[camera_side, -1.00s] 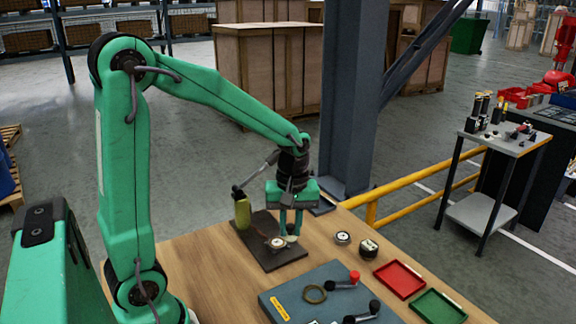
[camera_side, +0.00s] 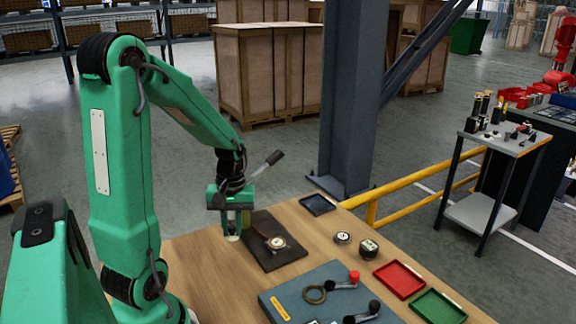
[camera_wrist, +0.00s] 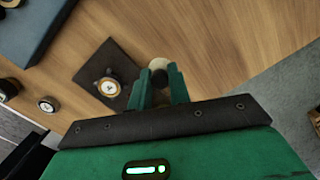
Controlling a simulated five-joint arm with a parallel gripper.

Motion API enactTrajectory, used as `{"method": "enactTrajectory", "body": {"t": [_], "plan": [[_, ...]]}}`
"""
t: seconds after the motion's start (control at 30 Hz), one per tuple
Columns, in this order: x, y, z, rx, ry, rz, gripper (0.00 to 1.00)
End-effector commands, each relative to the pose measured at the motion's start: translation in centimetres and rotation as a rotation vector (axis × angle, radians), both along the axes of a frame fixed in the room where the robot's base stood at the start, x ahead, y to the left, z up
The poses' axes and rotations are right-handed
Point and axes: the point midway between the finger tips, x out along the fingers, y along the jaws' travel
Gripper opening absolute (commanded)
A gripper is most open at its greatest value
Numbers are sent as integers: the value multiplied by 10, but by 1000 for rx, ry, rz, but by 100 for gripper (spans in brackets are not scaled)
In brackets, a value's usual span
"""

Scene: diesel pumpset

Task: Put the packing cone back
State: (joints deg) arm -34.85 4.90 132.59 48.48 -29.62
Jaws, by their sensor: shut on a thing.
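My gripper (camera_side: 232,226) is shut on a small pale piece, apparently the packing cone (camera_side: 233,238), whose whitish end shows below the fingertips. In the wrist view, the cone (camera_wrist: 158,64) sits between the green fingers (camera_wrist: 160,85), with a dark part nearer the palm. The fingers cover most of it. My gripper is at the left edge of the dark mat (camera_side: 285,257), low over the table. I cannot tell whether the cone touches the wood.
A round gauge (camera_side: 276,243) lies on the mat. A small dark tray (camera_side: 318,204) is behind it. To the right are two small round parts (camera_side: 368,248), a blue-grey plate (camera_side: 280,299) with a ring and levers, a red tray (camera_side: 399,279) and a green tray (camera_side: 438,306).

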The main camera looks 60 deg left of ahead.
Motion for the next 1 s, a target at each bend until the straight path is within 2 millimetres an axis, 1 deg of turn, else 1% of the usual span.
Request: {"method": "enactTrajectory", "body": {"t": [0.27, 0.37, 0.6, 0.7, 1.0], "plan": [[-2, 1, -4, -1, 2, 0, 0], [-2, 1, -11, -2, 2, 0, 0], [-2, 1, -36, -3, 4, 0, 0], [-2, 1, -43, -2, 2, 0, 0], [-1, 1, -47, -1, 0, 0, 0]]}}
